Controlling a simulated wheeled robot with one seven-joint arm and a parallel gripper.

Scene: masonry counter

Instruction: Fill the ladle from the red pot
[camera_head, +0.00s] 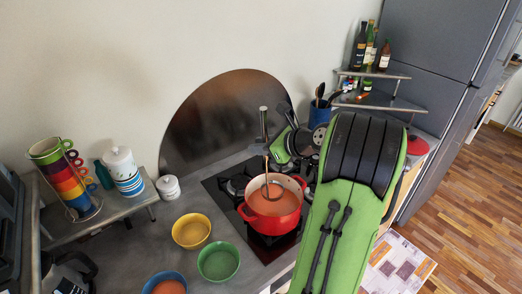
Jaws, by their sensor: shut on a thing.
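The red pot (274,221) stands on the dark stove and holds orange-red soup. The ladle (264,122) is upright, with its handle rising above the pot and its lower end inside the pot at the soup. I cannot tell how full its bowl is. My gripper (268,155) is shut on the ladle's handle above the pot's far side. My green and black arm comes in from the right and hides part of the counter beside the pot.
A yellow bowl (191,230), a green bowl (218,261) and a blue bowl (165,283) with orange soup stand left of the stove. A white jar (168,187) stands behind them. A blue utensil holder (320,113) and a shelf of bottles (369,48) are at the back right.

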